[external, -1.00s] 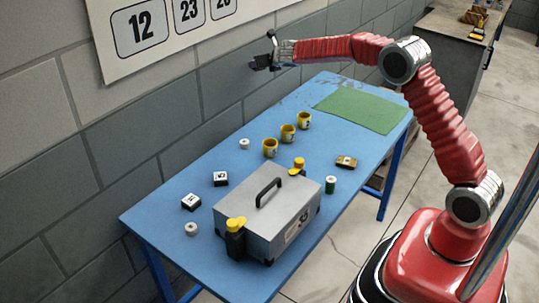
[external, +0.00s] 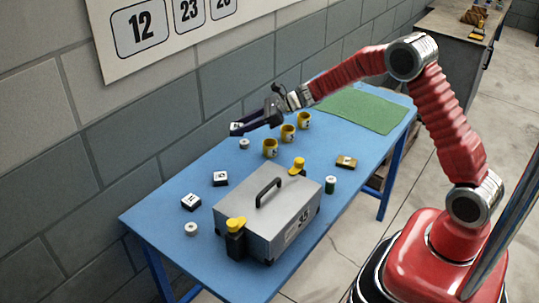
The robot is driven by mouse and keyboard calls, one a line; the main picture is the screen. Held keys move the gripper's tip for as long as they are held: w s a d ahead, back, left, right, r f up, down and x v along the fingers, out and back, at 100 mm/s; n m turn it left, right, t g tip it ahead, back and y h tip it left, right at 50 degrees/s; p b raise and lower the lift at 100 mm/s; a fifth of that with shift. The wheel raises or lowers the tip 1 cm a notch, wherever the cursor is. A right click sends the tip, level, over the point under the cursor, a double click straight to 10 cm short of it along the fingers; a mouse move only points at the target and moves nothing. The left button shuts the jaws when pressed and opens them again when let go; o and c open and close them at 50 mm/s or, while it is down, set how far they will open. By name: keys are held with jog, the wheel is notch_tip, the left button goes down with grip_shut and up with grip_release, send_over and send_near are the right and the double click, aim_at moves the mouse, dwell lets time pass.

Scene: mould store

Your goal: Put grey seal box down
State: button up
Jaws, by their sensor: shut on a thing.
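My gripper (external: 250,123) is shut on a small dark-sided box with a pale marked top, which I take to be the grey seal box (external: 236,128). Only part of the box shows past the dark fingers. It is held over the far left edge of the blue table (external: 160,218), near the wall. I cannot tell the exact gap between the box and the tabletop.
A large grey case (external: 268,215) with a black handle fills the front. Two small dark boxes (external: 220,178) (external: 190,202) lie to its left. A green mat (external: 362,108) lies clear at the far end.

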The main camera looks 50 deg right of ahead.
jog(key=shift+n+g+y, duration=0.6)
jog(key=shift+n+y, duration=0.1)
jog(key=shift+n, duration=0.2)
jog(key=s+a, duration=0.1)
jog(key=s+a+f, duration=0.1)
jog(key=s+a, duration=0.1)
jog(key=shift+a+f, duration=0.1)
jog(key=shift+f, duration=0.05)
send_over(245, 166)
jog(key=shift+s+f, duration=0.1)
jog(key=shift+f, duration=3)
jog(key=shift+f, duration=1.85)
jog(key=shift+f, duration=0.1)
jog(key=o, duration=1)
